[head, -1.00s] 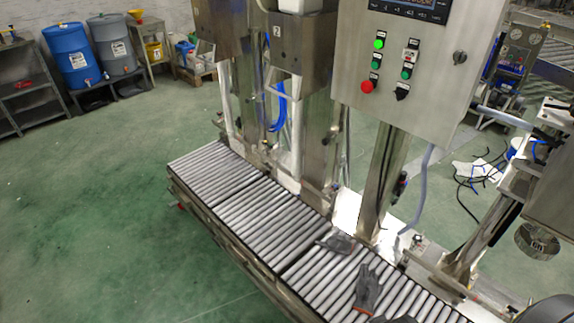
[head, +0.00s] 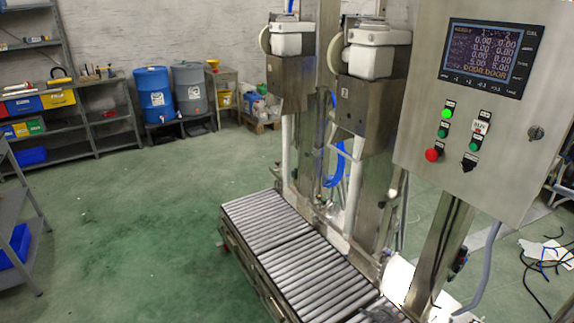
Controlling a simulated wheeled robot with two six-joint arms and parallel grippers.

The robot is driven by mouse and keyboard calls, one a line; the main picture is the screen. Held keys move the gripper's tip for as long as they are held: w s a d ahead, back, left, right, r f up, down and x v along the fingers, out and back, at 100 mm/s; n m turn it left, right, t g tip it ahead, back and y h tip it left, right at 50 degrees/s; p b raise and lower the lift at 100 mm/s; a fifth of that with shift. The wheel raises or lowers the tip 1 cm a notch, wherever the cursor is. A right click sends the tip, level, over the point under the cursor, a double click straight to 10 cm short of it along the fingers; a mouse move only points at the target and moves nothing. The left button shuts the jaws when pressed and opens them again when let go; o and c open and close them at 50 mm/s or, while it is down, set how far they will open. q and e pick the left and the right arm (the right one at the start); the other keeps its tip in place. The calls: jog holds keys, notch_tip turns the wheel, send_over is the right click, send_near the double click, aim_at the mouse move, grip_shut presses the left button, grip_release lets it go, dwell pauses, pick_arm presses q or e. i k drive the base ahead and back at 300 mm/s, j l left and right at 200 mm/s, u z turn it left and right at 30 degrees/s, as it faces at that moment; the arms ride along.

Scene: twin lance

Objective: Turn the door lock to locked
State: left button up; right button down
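The steel control cabinet (head: 440,120) stands at the right of the head view. Its door lock (head: 535,133) is a small round dark fitting near the right edge of the cabinet face. I cannot tell from its size here which way its slot points. The face also carries a display (head: 483,57), a lit green lamp (head: 446,113), a red button (head: 433,155) and a black selector switch (head: 469,162). Neither of my grippers is in view.
A roller conveyor (head: 290,250) runs below the cabinet, with a dark glove (head: 378,314) at the bottom edge. Two filling machines stand behind it. Blue (head: 154,94) and grey (head: 190,88) barrels and shelves line the back. The green floor at left is clear.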

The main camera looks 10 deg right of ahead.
aim_at(536, 132)
jog(key=z, duration=1.65)
